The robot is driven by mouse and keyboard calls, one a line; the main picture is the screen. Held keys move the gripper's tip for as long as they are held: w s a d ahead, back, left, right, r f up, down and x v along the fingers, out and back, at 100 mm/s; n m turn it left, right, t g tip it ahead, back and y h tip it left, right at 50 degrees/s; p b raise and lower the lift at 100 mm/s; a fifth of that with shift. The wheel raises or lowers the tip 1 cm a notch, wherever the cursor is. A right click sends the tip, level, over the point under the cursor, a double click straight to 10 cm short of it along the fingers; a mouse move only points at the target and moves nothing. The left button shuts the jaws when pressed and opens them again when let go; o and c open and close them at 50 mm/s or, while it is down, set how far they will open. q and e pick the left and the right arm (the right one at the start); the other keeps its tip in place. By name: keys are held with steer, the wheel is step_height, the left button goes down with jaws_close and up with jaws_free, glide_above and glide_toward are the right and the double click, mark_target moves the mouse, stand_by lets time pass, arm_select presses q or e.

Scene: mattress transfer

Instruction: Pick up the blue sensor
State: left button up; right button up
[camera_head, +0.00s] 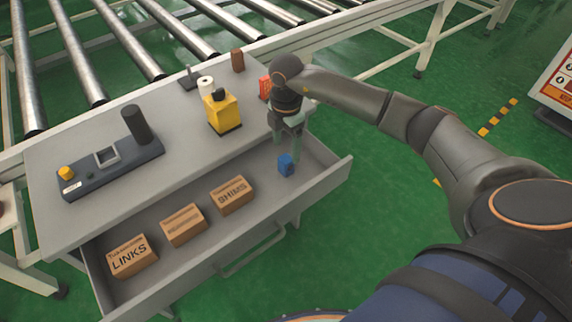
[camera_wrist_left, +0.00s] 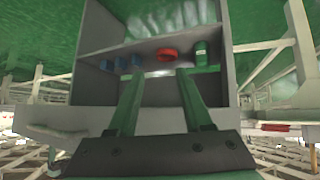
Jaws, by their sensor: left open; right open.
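The blue sensor (camera_head: 286,165) is a small blue block in the right part of the open drawer (camera_head: 337,172). My right gripper (camera_head: 287,150) is open and points down just above the sensor, with its fingers close to its top. I cannot tell whether they touch it. My left gripper (camera_wrist_left: 158,75) is open and empty in the left wrist view. It faces a grey shelf unit (camera_wrist_left: 88,70) and is out of the head view.
The drawer also holds cardboard boxes marked LINKS (camera_head: 132,256) and SHIMS (camera_head: 232,195), with another between. The grey tabletop (camera_head: 75,215) carries a yellow device (camera_head: 222,113) and a dark fixture (camera_head: 112,165). Roller conveyors (camera_head: 130,45) run behind. A red ring (camera_wrist_left: 167,55) lies on the shelf.

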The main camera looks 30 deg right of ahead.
mark_target(286, 158)
steer(key=f, duration=0.5)
steer(key=shift+s+a, duration=0.25)
steer(key=shift+s, duration=0.1)
steer(key=shift+r, duration=0.1)
steer(key=shift+c, duration=0.2)
jaws_close()
